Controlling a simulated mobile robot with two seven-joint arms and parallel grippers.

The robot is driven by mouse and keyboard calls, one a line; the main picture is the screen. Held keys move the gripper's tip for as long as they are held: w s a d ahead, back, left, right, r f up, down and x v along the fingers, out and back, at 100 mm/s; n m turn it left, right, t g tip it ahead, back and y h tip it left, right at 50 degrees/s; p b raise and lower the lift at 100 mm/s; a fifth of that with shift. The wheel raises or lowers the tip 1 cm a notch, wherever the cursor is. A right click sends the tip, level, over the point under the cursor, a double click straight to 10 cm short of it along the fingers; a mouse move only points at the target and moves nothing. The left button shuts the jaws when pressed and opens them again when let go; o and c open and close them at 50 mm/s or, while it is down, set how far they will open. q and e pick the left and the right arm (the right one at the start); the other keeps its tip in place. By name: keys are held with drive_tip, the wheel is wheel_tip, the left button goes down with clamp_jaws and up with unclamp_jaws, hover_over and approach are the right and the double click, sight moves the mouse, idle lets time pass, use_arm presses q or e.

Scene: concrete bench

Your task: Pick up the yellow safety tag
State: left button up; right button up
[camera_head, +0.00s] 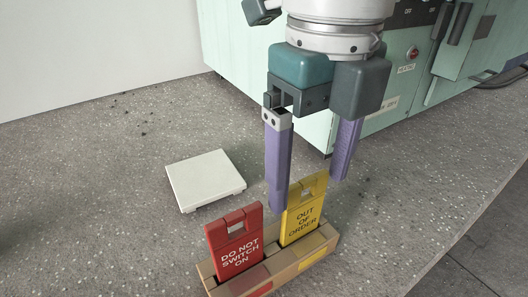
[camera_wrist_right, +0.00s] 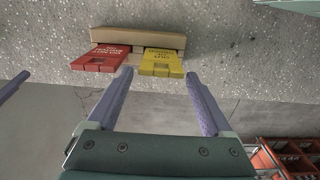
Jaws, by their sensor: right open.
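The yellow safety tag (camera_head: 303,213) reads "OUT OF ORDER" and stands upright in a slot of the tan holder (camera_head: 205,270). My right gripper (camera_head: 309,194) is open, pointing down above the tag, one purple finger to each side of its top. In the wrist view the yellow tag (camera_wrist_right: 161,64) lies just beyond the open fingertips (camera_wrist_right: 158,74), apparently between them and not gripped. A purple finger, apparently of my left gripper (camera_wrist_right: 14,86), shows at the left edge of the wrist view; its jaw opening is not visible.
A red "DO NOT SWITCH ON" tag (camera_head: 234,238) stands close beside the yellow one in the same holder. A white square plate (camera_head: 204,180) lies behind to the left. A pale green machine (camera_head: 240,60) stands behind. The speckled bench is clear at left.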

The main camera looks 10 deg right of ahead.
sight(306, 199)
use_arm(q)
wheel_tip(306, 199, down, 3)
drive_tip(key=shift+a+r+b, duration=0.1)
drive_tip(key=shift+r+b, duration=0.1)
drive_tip(key=shift+b, duration=0.9)
use_arm(e)
wheel_tip(306, 199, down, 7)
drive_tip(key=shift+w+f, duration=0.1)
drive_tip(key=shift+w, duration=0.05)
drive_tip(key=shift+c, duration=0.7)
drive_tip(key=c, duration=1)
use_arm(q)
drive_tip(key=shift+r, duration=0.1)
use_arm(e)
drive_tip(key=shift+r, duration=0.2)
